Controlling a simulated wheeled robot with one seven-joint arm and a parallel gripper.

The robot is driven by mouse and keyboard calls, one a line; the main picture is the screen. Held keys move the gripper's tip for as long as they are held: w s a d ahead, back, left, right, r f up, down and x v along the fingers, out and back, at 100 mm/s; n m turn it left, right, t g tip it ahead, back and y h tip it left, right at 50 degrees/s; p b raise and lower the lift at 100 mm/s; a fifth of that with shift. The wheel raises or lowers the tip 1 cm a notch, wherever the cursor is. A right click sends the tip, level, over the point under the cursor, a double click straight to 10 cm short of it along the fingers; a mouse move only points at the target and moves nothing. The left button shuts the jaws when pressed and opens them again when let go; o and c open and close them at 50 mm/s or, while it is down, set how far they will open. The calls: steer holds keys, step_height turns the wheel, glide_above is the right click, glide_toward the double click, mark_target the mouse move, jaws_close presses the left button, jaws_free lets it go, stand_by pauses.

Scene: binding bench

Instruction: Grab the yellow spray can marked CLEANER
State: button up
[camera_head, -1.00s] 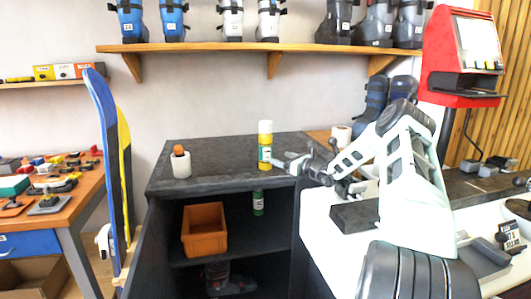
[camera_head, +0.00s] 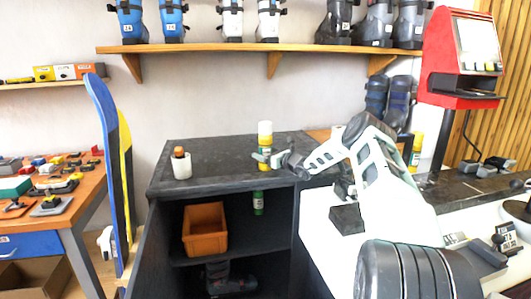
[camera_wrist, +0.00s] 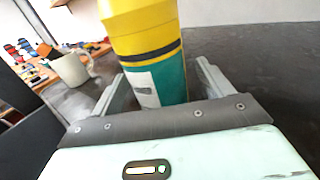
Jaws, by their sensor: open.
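A yellow spray can (camera_head: 265,131) with a white top and a green lower band stands upright on the dark cabinet top (camera_head: 220,150). Its marking cannot be read. My gripper (camera_head: 262,158) is in front of the can's lower part in the head view. In the wrist view the can (camera_wrist: 142,32) stands between the two open fingers of my gripper (camera_wrist: 160,82). I cannot tell whether either finger touches it. The can's base is hidden behind the gripper body.
A white mug (camera_head: 182,169) with an orange-brown item in it stands left on the cabinet top. Below are an orange bin (camera_head: 205,230) and a small green bottle (camera_head: 258,203). Another yellow container (camera_head: 416,150) stands right, behind my arm. The cabinet top is otherwise clear.

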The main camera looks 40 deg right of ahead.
steer(key=c, duration=1.3)
steer(key=shift+r, duration=0.1)
